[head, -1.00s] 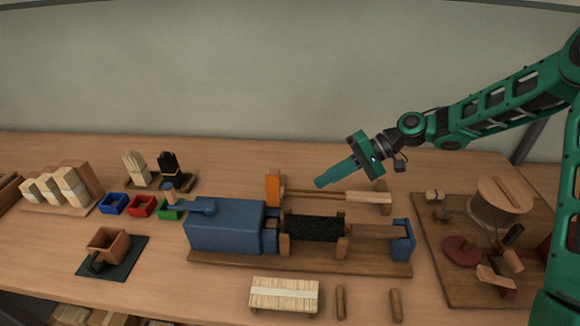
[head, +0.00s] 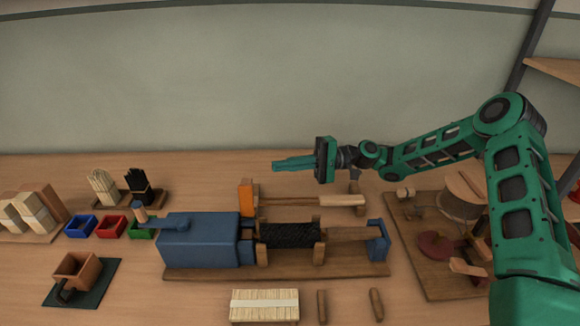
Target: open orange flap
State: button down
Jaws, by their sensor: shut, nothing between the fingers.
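The orange flap (head: 246,197) stands upright at the left end of a wooden rod assembly, behind the blue machine (head: 200,238). My gripper (head: 277,164) is shut and empty. It points left, and in the picture its fingertips are above and a little right of the flap, apart from it. How far it is from the flap in depth I cannot tell. The flap's lower part is partly hidden by the blue machine.
A black bristle roll (head: 288,236) sits in wooden holders beside the blue machine. Blue, red (head: 111,227) and green bins stand at the left. A wooden reel (head: 463,196) stands at the right, beneath my arm. Bare table lies behind the machine.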

aim_at(247, 197)
jog(key=s+a+r, duration=0.1)
jog(key=s+a, duration=0.4)
jog(key=shift+s+a, duration=0.3)
jog(key=shift+s, duration=0.05)
jog(key=shift+a, duration=0.1)
